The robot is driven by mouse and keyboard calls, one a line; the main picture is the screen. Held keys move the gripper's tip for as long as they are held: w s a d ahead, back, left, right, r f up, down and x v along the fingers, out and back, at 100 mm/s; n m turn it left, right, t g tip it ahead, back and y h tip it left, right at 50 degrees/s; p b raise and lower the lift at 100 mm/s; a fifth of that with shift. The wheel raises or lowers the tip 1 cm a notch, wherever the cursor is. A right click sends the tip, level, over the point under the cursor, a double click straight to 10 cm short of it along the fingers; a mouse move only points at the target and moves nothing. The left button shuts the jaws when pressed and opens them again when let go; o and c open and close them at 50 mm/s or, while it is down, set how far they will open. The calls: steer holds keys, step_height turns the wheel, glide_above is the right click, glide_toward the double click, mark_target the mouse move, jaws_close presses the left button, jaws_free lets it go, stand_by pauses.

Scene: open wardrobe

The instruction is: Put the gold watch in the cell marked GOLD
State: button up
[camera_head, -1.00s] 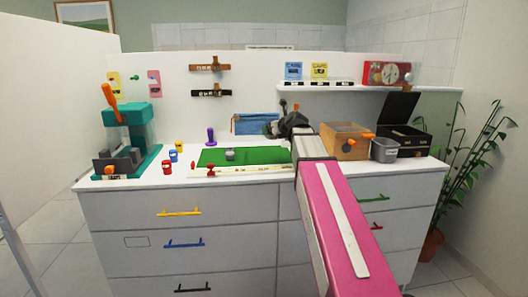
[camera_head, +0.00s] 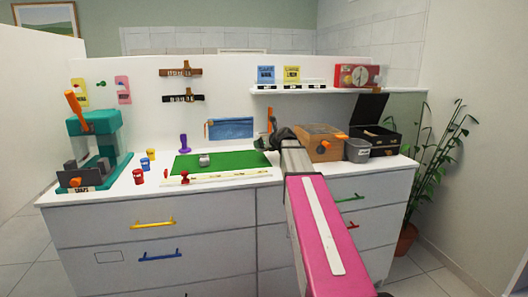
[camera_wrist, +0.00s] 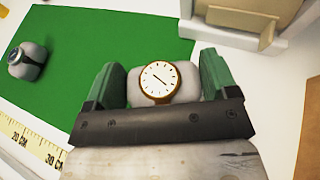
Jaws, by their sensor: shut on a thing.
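The gold watch (camera_wrist: 159,82) has a white face and a gold-coloured rim and sits on a pale cushion. My gripper (camera_wrist: 157,88) is shut on the cushion, with one green finger on each side, above the right edge of the green mat (camera_wrist: 100,50). In the head view my gripper (camera_head: 283,138) is a dark shape at the mat's right end, and the held watch cannot be made out there. Another watch on a grey cushion (camera_wrist: 27,62) lies on the mat; it also shows in the head view (camera_head: 204,160). No GOLD mark is readable.
A wooden box (camera_head: 318,141) with an orange knob, a grey bin (camera_head: 357,150) and an open black case (camera_head: 378,142) stand to the right of my gripper. A ruler strip (camera_head: 225,178) runs along the mat's front. Cups and a green press (camera_head: 98,140) stand left.

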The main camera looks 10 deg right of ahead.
mark_target(264, 150)
steer(key=shift+f, duration=1.85)
steer(key=o, duration=0.8)
steer(key=shift+o, duration=0.2)
